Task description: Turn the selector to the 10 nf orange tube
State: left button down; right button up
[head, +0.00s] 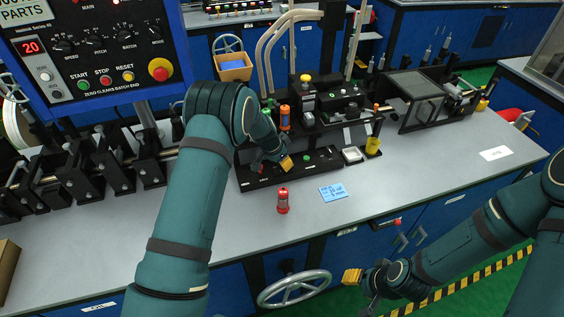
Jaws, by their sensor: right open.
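An orange tube (285,117) stands upright at the left of the black bench fixture (325,112). A red tube (283,200) stands on the grey bench in front, beside a blue card (333,192) with small writing. I cannot tell which part is the selector; the fixture has small knobs, and the control panel (105,45) has several black dials. My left gripper (284,163) is low over the fixture's black base, its yellow fingertip showing; the rest is largely hidden. My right gripper (360,288) is open and empty in front of the bench, near the handwheel.
A handwheel (294,289) sticks out from the blue bench front. Black roller stands (85,172) fill the bench's left. A white dish (352,155) and yellow cup (373,146) sit right of the fixture base. The bench's front right is mostly clear.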

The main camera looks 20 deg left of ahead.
pick_arm(q)
jog(key=shift+n+y, duration=0.3)
jog(key=shift+n, duration=0.4)
jog(key=shift+d+n+t+y, duration=0.1)
jog(key=shift+n+t+y, duration=0.2)
jog(key=shift+n, duration=0.6)
jog(key=n+y+p, duration=0.1)
jog(key=n+y, duration=0.1)
jog(key=n, duration=0.3)
jog(key=shift+n, duration=0.3)
jog(key=shift+n+y, duration=0.4)
jog(key=shift+n, duration=0.5)
jog(key=shift+n+y, duration=0.4)
jog(key=shift+n, duration=0.4)
jog(key=n+g+y+b, duration=0.1)
jog(key=n, duration=0.2)
jog(key=shift+f+n, duration=0.15)
jog(key=shift+n, duration=0.25)
jog(key=n+g+b, duration=0.1)
jog(key=n, duration=0.1)
jog(key=n+y+b, duration=0.1)
jog(key=n, duration=0.1)
jog(key=shift+n+g+b, duration=0.7)
jog(key=shift+n+b, duration=0.15)
jog(key=shift+n, duration=0.35)
jog(key=shift+s, duration=0.1)
